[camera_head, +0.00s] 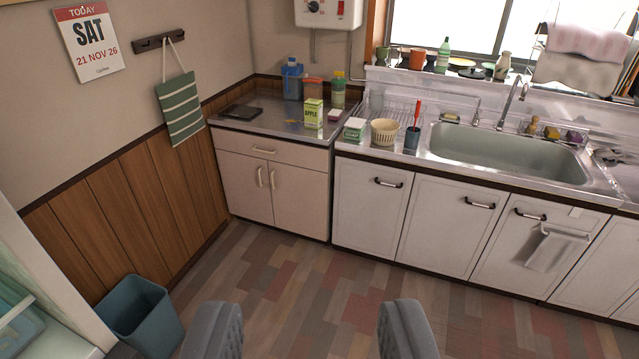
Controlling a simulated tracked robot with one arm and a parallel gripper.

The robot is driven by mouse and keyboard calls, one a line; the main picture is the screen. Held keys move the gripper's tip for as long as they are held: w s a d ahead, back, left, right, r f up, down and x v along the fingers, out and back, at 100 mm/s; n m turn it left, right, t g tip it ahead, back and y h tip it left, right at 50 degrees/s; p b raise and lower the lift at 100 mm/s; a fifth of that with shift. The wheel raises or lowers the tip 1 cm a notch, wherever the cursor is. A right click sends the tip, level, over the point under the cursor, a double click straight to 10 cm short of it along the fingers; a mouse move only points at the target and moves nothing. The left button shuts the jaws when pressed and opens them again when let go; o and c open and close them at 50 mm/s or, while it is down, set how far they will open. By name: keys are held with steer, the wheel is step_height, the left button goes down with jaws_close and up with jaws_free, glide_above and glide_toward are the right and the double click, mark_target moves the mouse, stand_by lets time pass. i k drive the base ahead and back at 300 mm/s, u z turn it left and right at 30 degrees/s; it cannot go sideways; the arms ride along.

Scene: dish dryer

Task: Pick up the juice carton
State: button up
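The juice carton (313,113) is a small light green and yellow box with the word APPLE on it. It stands upright on the steel counter (262,118) in the far corner, left of the sink. My gripper (308,318) shows at the bottom of the picture as two grey fingers spread wide apart. It is open, with only floor visible between the fingers. The carton is far ahead of my gripper and apart from it.
Bottles and containers (292,80) stand behind the carton. A pink-and-white item (335,116), a green-and-white box (354,129) and a cream basket (384,132) are to its right. A blue-grey bin (140,315) stands at lower left. The floor (285,275) before the cabinets is clear.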

mark_target(313, 109)
steer(key=i, duration=2.75)
steer(key=u, duration=0.3)
steer(key=i, duration=1)
steer(key=u, duration=0.1)
